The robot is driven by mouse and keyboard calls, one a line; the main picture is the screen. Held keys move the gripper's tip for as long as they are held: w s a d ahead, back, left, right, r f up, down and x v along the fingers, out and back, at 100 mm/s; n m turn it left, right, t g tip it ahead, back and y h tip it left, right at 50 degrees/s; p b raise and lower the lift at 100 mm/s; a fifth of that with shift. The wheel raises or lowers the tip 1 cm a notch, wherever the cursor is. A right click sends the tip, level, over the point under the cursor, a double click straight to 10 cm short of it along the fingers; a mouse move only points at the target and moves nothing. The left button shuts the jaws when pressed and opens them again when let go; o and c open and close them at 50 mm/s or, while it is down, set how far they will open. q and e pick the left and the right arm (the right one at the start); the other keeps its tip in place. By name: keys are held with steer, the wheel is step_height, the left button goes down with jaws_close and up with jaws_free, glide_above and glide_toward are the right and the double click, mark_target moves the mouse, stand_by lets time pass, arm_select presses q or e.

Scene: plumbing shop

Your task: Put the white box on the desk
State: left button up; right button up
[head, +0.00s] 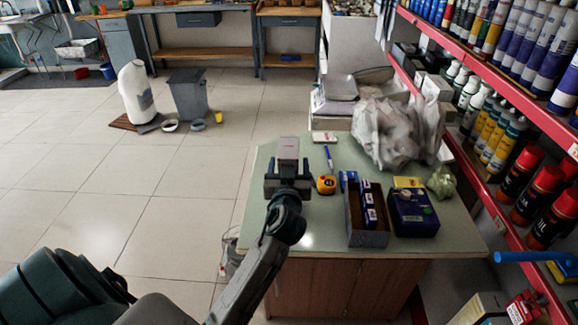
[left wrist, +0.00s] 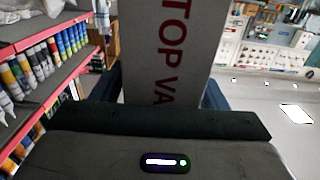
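A pale grey-white box (head: 288,150) is held in my left gripper (head: 288,178), over the left part of the desk in the head view. In the left wrist view the same box (left wrist: 168,50) bears red letters reading "TOP VA" and stands between the dark blue fingers (left wrist: 166,92), which are shut on it. I cannot tell whether its lower end touches the desk. The desk (head: 325,235) has a pale green top and a wooden front. My right gripper is not in view.
On the desk are an orange tape measure (head: 326,184), a blue marker (head: 329,158), a flat white box (head: 324,137), an open carton (head: 367,238), a dark blue box (head: 412,210) and plastic bags (head: 385,132). Red shelves (head: 480,75) stand right. The desk's front left is clear.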

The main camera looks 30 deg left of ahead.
arm_select(q)
steer(key=b+v, duration=0.1)
steer(key=v, duration=1.1)
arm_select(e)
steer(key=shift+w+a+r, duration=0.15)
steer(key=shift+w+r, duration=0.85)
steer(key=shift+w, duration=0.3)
arm_select(q)
steer(key=shift+a, duration=0.1)
